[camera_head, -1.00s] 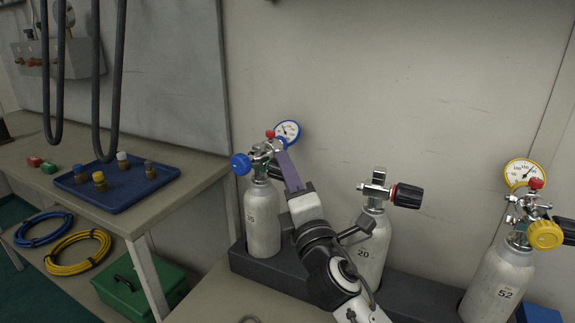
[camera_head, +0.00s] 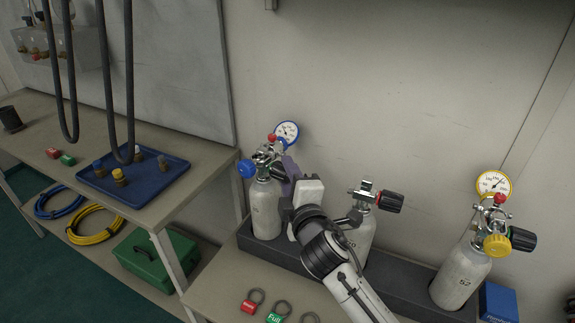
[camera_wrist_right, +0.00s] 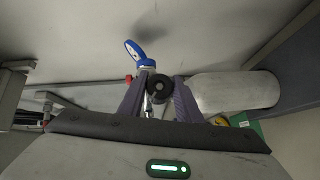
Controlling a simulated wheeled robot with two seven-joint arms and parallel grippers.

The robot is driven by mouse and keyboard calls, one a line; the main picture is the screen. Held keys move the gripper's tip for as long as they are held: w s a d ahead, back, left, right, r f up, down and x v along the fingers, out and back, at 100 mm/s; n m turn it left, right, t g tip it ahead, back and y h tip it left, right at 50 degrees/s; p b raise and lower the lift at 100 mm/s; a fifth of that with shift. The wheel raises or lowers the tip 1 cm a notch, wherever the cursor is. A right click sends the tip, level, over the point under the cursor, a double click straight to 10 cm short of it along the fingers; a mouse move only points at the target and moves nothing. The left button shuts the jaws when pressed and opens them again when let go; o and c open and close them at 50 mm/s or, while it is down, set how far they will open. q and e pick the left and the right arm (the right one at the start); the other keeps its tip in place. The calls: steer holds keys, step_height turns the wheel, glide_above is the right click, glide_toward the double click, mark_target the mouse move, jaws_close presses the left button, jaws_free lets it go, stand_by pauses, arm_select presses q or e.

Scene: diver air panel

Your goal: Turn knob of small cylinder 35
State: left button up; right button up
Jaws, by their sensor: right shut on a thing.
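Small cylinder 35 (camera_head: 265,209) stands upright in the dark rack, at its left end. Its valve carries a blue regulator knob (camera_head: 246,169) on the left and a blue-rimmed gauge (camera_head: 287,132) behind. My right gripper (camera_head: 286,169) is at the right side of this valve, its purple fingers partly covering the valve's black knob. In the right wrist view the black knob (camera_wrist_right: 158,88) sits between the two purple fingers, and the gripper is shut on it. The silver cylinder body (camera_wrist_right: 235,90) lies to the right there. My left gripper is not in view.
Cylinder 20 (camera_head: 360,235) stands close right of my right gripper, with a black knob (camera_head: 390,202). Cylinder 52 (camera_head: 460,275) is farther right, next to a blue box (camera_head: 498,302). Red and green tags (camera_head: 275,318) lie in front of the rack (camera_head: 400,288). A blue tray (camera_head: 172,178) is at left.

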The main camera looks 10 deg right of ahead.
steer(key=shift+r, duration=0.1)
steer(key=o, duration=1)
steer(key=shift+s, duration=0.1)
steer(key=s, duration=0.6)
steer(key=s+d+r, duration=0.1)
steer(key=s, duration=0.3)
